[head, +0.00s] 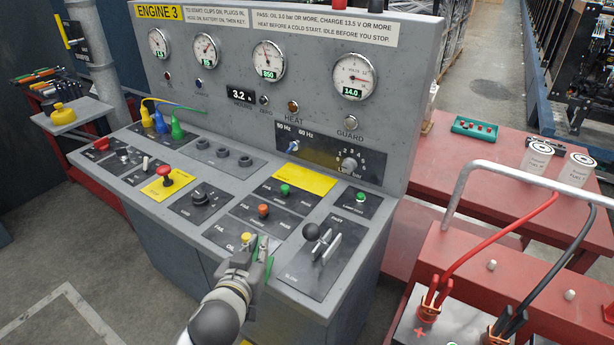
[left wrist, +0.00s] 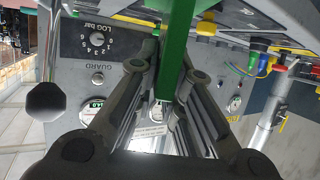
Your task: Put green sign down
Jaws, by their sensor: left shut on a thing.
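My left gripper (head: 256,254) is at the front edge of the grey console, next to a yellow knob (head: 247,237) on its sloped panel. It is shut on the green sign. In the left wrist view the sign (left wrist: 179,48) is a long, narrow green strip rising between the fingers of my left gripper (left wrist: 165,85). In the head view only a small green part of it shows at the fingers; the rest is hidden. I cannot tell whether the sign touches the panel. My right gripper is not in view.
The console panel (head: 217,216) carries buttons, switches, a black ball-topped lever (head: 311,232) and yellow plates (head: 305,181). Plugs with cables (head: 161,122) stand at its back left. A red bench (head: 465,190) with a green tray (head: 474,128) is on the right, behind the battery (head: 450,320).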

